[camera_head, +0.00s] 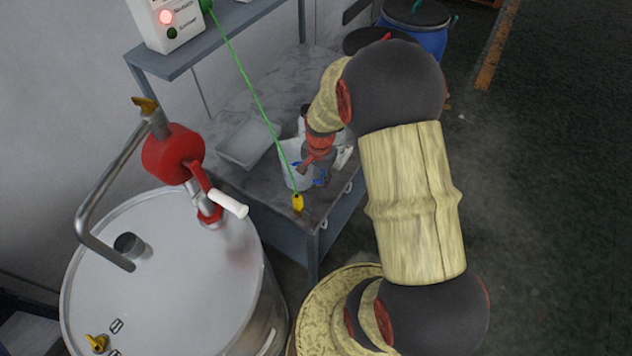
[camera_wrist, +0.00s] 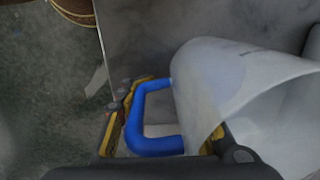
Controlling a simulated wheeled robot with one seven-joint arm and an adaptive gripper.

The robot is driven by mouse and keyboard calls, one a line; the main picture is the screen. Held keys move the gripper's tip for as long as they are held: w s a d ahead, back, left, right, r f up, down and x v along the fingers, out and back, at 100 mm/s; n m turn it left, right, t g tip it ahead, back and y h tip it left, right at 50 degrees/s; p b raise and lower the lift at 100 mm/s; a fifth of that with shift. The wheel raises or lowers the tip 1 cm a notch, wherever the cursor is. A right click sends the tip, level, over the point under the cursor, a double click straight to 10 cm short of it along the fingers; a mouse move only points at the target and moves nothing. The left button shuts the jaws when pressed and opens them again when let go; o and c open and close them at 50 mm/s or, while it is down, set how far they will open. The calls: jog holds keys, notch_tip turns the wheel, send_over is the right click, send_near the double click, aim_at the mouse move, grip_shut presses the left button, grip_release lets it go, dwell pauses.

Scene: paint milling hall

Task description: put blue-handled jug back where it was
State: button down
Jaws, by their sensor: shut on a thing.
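The blue-handled jug (camera_head: 296,178) is pale grey-white and is at the front of the grey workbench (camera_head: 262,192) in the head view. In the wrist view the jug (camera_wrist: 215,75) shows its wide mouth and its blue handle (camera_wrist: 150,145). My gripper (camera_wrist: 165,135) is shut on the handle, with one yellow-edged finger to each side of it. In the head view my gripper (camera_head: 318,168) is partly hidden by my wrist. I cannot tell whether the jug's base touches the bench top.
A shallow grey tray (camera_head: 246,146) lies left of the jug. Another white vessel (camera_wrist: 302,118) is close on its right. A steel drum (camera_head: 180,275) with a red hand pump (camera_head: 172,153) stands at front left.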

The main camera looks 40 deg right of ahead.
jog(key=shift+f, duration=0.25)
jog(key=c, duration=1.4)
grip_release()
jog(key=shift+o, duration=0.8)
